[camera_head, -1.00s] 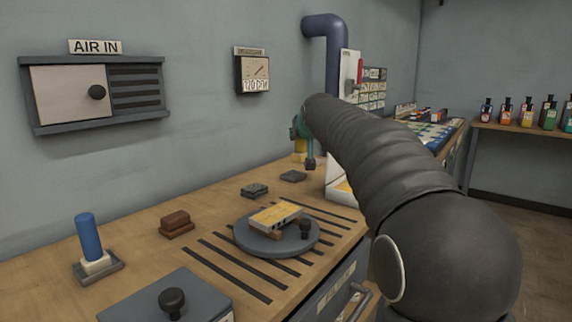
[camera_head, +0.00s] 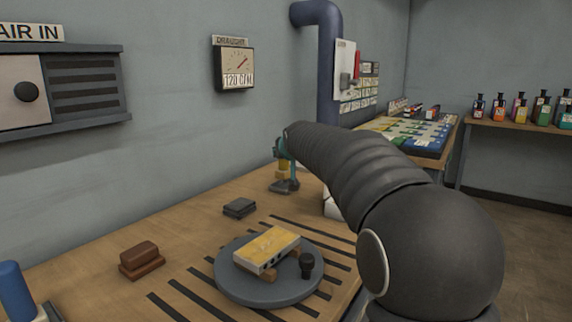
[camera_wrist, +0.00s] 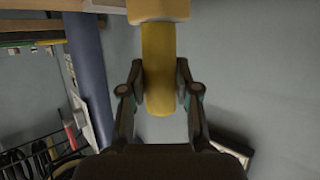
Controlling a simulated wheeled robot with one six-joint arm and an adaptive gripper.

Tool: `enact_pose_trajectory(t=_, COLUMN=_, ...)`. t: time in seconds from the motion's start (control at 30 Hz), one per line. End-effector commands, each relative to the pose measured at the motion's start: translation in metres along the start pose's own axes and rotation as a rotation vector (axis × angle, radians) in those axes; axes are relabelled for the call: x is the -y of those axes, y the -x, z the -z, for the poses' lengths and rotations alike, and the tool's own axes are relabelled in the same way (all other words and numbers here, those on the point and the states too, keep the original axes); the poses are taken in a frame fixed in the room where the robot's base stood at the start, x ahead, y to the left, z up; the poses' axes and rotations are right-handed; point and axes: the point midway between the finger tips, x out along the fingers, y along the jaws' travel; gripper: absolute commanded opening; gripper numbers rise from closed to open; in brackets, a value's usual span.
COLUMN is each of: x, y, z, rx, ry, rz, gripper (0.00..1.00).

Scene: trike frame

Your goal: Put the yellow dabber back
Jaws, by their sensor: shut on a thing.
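My gripper (camera_wrist: 160,88) is shut on the yellow dabber (camera_wrist: 157,60), with a finger on each side of its yellow handle. The dabber's cream pad end shows at the top of the wrist view. In the head view the dabber (camera_head: 283,168) hangs upright below my teal-looking fingers, pad down, partly hidden by the gripper. A dark, flat holder (camera_head: 285,187) lies on the bench directly under or at the pad. I cannot tell whether the pad touches it. A blue dabber (camera_head: 16,288) stands at the far left edge.
A dark stacked block (camera_head: 240,207) lies just left and nearer. A round grey turntable (camera_head: 232,285) carries a yellow-topped block (camera_head: 267,247) and a black knob. A brown block (camera_head: 140,258) sits left. A blue pipe (camera_head: 329,70) rises behind. Bare bench lies between.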

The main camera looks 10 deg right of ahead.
Motion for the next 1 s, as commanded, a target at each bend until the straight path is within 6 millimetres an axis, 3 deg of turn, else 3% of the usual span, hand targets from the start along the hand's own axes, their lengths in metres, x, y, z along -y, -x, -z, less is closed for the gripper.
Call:
enact_pose_trajectory(t=0.2, x=-0.002, y=-0.011, z=-0.026, rx=0.002, ry=-0.001, rz=-0.003, gripper=0.00)
enact_pose_trajectory(t=0.57, x=-0.003, y=-0.013, z=-0.031, rx=0.001, ry=-0.002, rz=-0.004, gripper=0.00)
enact_pose_trajectory(t=0.6, x=-0.003, y=-0.012, z=-0.030, rx=0.001, ry=-0.002, rz=-0.004, gripper=0.36)
enact_pose_trajectory(t=0.7, x=-0.003, y=-0.012, z=-0.030, rx=0.001, ry=-0.002, rz=-0.004, gripper=0.56)
enact_pose_trajectory(t=1.0, x=-0.003, y=-0.012, z=-0.029, rx=0.001, ry=-0.002, rz=-0.004, gripper=0.56)
